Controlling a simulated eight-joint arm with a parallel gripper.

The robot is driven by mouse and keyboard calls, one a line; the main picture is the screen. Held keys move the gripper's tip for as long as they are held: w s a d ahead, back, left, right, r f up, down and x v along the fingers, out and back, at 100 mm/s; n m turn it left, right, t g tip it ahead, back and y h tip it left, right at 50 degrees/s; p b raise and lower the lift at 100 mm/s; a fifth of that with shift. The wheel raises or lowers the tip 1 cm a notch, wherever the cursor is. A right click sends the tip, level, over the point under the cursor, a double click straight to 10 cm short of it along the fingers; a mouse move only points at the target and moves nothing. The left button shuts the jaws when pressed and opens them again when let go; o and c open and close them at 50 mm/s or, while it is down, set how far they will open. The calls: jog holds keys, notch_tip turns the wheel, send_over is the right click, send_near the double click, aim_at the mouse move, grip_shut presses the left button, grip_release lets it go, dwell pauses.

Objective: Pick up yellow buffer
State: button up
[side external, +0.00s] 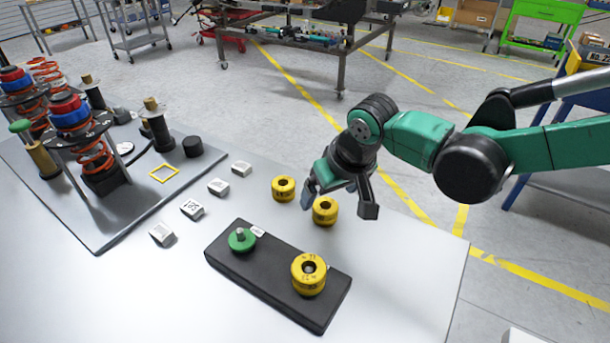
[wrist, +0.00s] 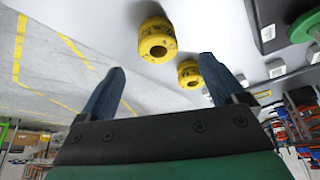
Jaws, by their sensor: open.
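My gripper (side external: 338,203) is open and empty above the table, its two fingers pointing down. One yellow ring-shaped buffer (side external: 325,212) shows just below and between the fingers in the side view. In the wrist view a yellow buffer (wrist: 157,42) lies ahead of the gap between the fingertips (wrist: 161,70), apart from them. A second yellow buffer (side external: 284,183) stands on the table to the left; in the wrist view another buffer (wrist: 189,75) is partly hidden by the right finger. A third, larger-looking yellow buffer (side external: 309,282) sits on a black block (side external: 262,276).
A green part with a peg (side external: 240,241) sits on the block's left end. Several small white labelled blocks (side external: 192,208) lie on the table. A dark mat (side external: 110,222) with spring assemblies (side external: 95,155) is at the left. The table (side external: 400,270) is clear at the right.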

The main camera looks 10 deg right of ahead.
aim_at(323, 207)
jog(key=shift+x, duration=2.55)
jog(key=c, duration=1.3)
